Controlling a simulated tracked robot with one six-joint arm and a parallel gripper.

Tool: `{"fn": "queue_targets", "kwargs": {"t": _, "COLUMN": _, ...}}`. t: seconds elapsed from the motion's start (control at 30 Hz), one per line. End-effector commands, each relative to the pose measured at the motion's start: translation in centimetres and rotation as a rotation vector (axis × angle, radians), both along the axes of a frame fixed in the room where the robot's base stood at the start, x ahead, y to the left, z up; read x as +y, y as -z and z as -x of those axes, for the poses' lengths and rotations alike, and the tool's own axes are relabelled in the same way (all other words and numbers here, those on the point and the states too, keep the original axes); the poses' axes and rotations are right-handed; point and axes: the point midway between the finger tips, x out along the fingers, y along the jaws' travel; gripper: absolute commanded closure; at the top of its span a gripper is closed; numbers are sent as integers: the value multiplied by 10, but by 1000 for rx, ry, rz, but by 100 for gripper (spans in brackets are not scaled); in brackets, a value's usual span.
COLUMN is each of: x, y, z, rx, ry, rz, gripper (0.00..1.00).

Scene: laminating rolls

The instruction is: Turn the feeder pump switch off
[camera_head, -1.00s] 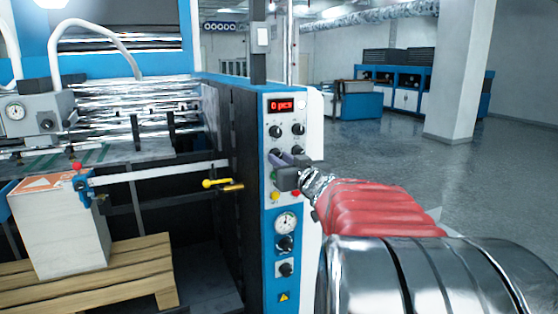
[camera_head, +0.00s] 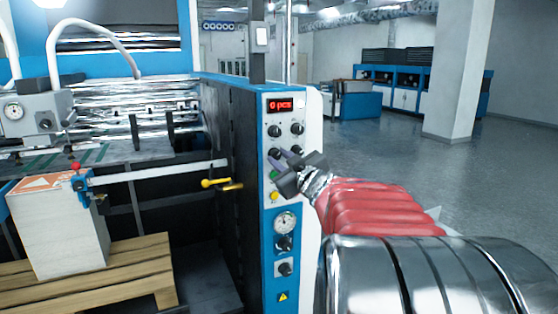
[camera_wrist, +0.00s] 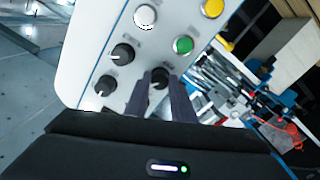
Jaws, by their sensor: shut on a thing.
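The control panel (camera_head: 271,222) on the end of the machine carries several black rotary knobs; their labels are too small to read, so I cannot tell by name which is the feeder pump switch. My gripper (camera_head: 279,155) is at the panel, its two grey-purple fingers on the lower-left knob of the upper group (camera_head: 273,152). In the wrist view that knob (camera_wrist: 161,74) sits between the fingertips, partly hidden, and my gripper (camera_wrist: 163,80) is shut on it. The neighbouring knob (camera_wrist: 122,53) and the green button (camera_wrist: 183,45) are clear of the fingers.
A red display (camera_head: 280,105) reading "0 pcs" sits above the knobs. A yellow button (camera_head: 274,197), a gauge (camera_head: 285,222) and two more knobs lie below. A yellow-handled lever (camera_head: 217,183) sticks out left. Open floor (camera_head: 375,150) extends right.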

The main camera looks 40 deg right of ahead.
Motion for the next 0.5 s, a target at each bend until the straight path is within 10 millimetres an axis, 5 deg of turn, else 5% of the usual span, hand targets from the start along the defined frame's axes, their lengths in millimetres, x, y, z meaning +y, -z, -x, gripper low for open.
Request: {"fn": "queue_targets", "kwargs": {"t": 0.5, "x": -1, "y": 1, "z": 1, "rx": 130, "ry": 1, "rz": 433, "gripper": 100}}
